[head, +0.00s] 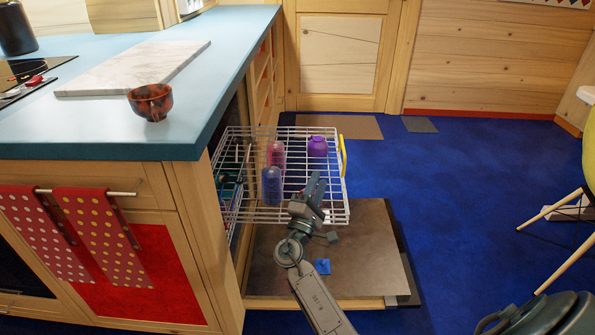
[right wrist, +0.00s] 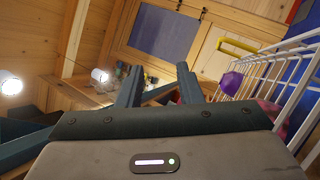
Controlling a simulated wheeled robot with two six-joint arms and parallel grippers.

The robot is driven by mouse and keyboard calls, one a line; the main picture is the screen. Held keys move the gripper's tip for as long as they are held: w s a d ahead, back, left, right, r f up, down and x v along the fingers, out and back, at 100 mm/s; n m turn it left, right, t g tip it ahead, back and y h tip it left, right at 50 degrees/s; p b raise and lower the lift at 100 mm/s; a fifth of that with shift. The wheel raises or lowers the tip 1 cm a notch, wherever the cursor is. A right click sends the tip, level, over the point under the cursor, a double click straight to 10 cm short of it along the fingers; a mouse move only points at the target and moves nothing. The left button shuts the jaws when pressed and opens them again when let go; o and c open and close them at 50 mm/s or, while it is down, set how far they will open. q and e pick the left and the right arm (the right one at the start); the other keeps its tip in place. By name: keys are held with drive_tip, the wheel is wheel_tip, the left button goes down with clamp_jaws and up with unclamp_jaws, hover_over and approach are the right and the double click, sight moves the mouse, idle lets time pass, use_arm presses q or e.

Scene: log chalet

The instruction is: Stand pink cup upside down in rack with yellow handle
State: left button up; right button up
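The white wire rack (head: 235,218) is pulled out from under the counter, with its yellow handle (head: 342,157) on the right side. A pink cup (head: 276,153) stands inside the rack, left of a purple cup (head: 318,146) and behind a blue cup (head: 271,183). Which way up the pink cup is, I cannot tell for certain. My right gripper (head: 316,186) is over the rack's front right part, apart from the cups. In the right wrist view its fingers (right wrist: 159,85) are spread with nothing between them; the purple cup (right wrist: 231,82) shows to their right.
Below the rack is a flat brown open door (head: 370,250) with a small blue item (head: 322,266). Blue floor to the right is free up to a chair's legs.

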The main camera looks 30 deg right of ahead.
drive_tip(key=s+a+r+m+y+p, duration=0.9)
drive_tip(key=s+a+r+y+p, duration=0.4)
drive_tip(key=p, duration=1.4)
drive_tip(key=shift+s+a+r+y, duration=0.25)
drive_tip(key=shift+a+r+y, duration=0.15)
drive_tip(key=shift+r+y, duration=1.9)
drive_tip(key=shift+f+y, duration=0.4)
drive_tip(key=shift+f, duration=0.05)
